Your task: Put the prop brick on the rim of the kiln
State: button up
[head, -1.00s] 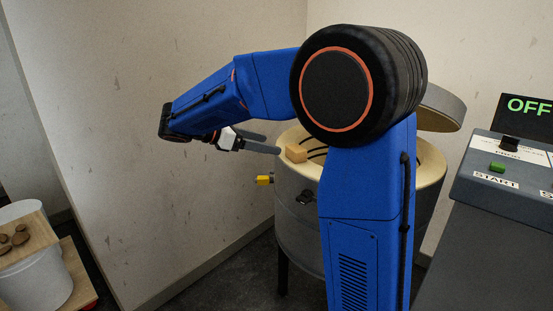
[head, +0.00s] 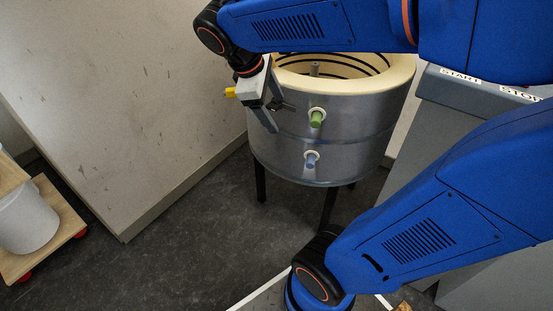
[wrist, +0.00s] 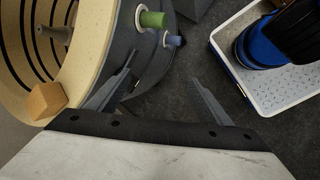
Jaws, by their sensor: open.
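The kiln (head: 355,125) is a grey round drum on black legs with a cream rim (head: 402,72). In the wrist view, the tan prop brick (wrist: 46,101) rests on the cream rim (wrist: 88,58), at the left. The brick does not show in the head view, where my gripper and wrist cover the rim's left part. My gripper (head: 281,117) is open and empty, pointing down beside the kiln's outer wall. In the wrist view its spread fingers (wrist: 161,77) have only floor and kiln wall beyond them, and the brick lies left of them, apart.
A green plug (head: 317,117), a blue plug (head: 311,159) and a yellow plug (head: 230,92) stick out of the kiln wall. A grey control console (head: 440,120) stands at the right. A white bucket (head: 27,220) is on a wheeled wooden board at the left. Floor between is clear.

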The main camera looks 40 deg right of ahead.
jog(key=s+a+f+m+t+y, duration=0.4)
jog(key=s+m, duration=0.4)
jog(key=s, duration=0.2)
notch_tip(320, 180, down, 3)
jog(key=shift+s+a+r+m+y, duration=0.25)
jog(key=shift+a+y, duration=0.35)
jog(key=shift+a, duration=0.6)
